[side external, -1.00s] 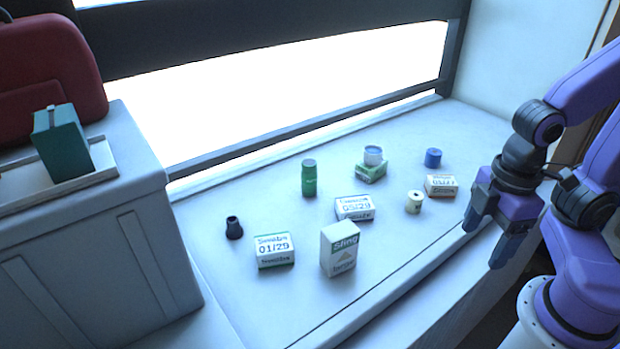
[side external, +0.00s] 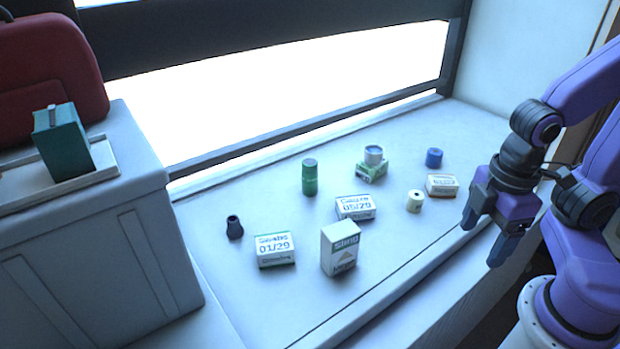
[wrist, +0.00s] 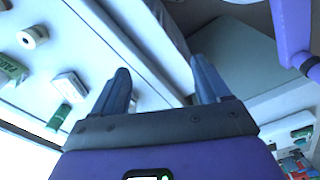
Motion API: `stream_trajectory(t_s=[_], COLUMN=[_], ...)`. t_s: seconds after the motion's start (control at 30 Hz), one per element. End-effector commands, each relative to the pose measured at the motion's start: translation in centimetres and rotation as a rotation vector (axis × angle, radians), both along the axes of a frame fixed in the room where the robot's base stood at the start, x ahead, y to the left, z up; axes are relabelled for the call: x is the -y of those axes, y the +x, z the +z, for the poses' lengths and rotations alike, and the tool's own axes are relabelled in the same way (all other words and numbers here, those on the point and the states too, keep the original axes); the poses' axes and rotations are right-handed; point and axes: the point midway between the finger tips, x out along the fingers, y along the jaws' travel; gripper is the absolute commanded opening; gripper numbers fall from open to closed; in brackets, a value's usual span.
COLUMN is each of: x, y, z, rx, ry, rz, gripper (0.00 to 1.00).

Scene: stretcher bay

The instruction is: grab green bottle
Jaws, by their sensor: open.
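The green bottle (side external: 309,180) stands upright on the white counter in the side external view, toward the window side, left of the middle. A small green cylinder at the left of the wrist view (wrist: 58,117) appears to be the same bottle. My gripper (side external: 482,242) is open and empty at the right front edge of the counter, well to the right of the bottle and apart from it. Its two spread fingers (wrist: 160,66) show in the wrist view with nothing between them.
Between gripper and bottle stand a cream roll (side external: 414,201) and a 05/29 carton (side external: 355,208). A tall sling box (side external: 340,249), a 01/29 carton (side external: 275,250), a dark cone (side external: 234,227), a jar on a green box (side external: 371,172) and a blue cylinder (side external: 433,158) surround them.

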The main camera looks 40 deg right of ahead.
Motion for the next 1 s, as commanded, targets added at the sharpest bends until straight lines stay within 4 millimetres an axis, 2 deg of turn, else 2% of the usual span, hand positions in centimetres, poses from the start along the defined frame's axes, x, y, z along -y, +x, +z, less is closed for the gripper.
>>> stream_trajectory(t_s=[0.17, 0.47, 0.8, 1.0], x=[-0.3, -1.4, -4.7, -7.3], y=[4.1, 15.3, 26.8, 31.9], z=[-0.8, -2.2, -4.2, -6.1], rx=[0.064, 0.191, 0.252, 0.261], ry=[-0.137, -0.521, -0.935, -1.134], rz=[0.099, 0.405, 0.794, 1.020], gripper=[0.76, 0.76, 0.76, 0.76])
